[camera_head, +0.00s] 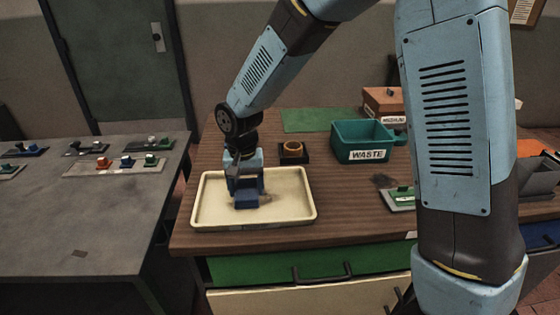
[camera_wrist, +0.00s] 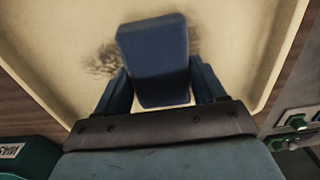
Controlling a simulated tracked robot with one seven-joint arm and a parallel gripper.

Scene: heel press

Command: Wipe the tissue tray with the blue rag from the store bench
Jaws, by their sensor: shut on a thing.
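The tissue tray (camera_head: 290,216) is a cream, shallow tray with a raised rim at the front left of the brown wooden bench. My gripper (camera_head: 246,186) points down over the tray's middle. It is shut on the blue rag (camera_head: 247,199), a dark blue block-like piece low over or on the tray floor; I cannot tell if it touches. In the wrist view the blue rag (camera_wrist: 157,58) sits between my two fingers, with the tray (camera_wrist: 235,65) beneath it. A dark smudge (camera_wrist: 102,62) shows on the tray floor beside the rag, partly hidden by it.
A green bin (camera_head: 363,142) labelled WASTE stands behind and right of the tray. A dark square holder with an orange ring (camera_head: 292,151) sits behind the tray. A grey bench (camera_head: 75,220) with several small coloured blocks on plates is at left.

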